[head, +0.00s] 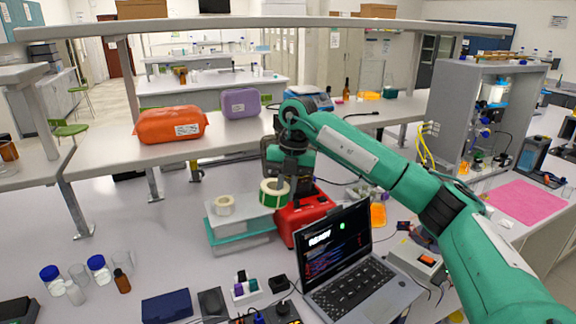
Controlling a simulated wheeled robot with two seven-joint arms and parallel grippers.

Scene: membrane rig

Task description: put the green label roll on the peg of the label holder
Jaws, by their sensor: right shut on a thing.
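The green label roll (274,193), a pale ring with a green band, is in my right gripper (284,181) near the middle of the head view. The gripper points down and is shut on the roll; its fingers are partly hidden. The roll shows above the right part of a low grey-white and teal stand (240,233). My left gripper is not in view.
A red case (305,215) stands right of the stand, close to the gripper. An open laptop (348,265) is in front. Bottles and beakers (98,267) stand at the front left. An orange pouch (170,125) and a purple pouch (241,103) lie on the shelf behind.

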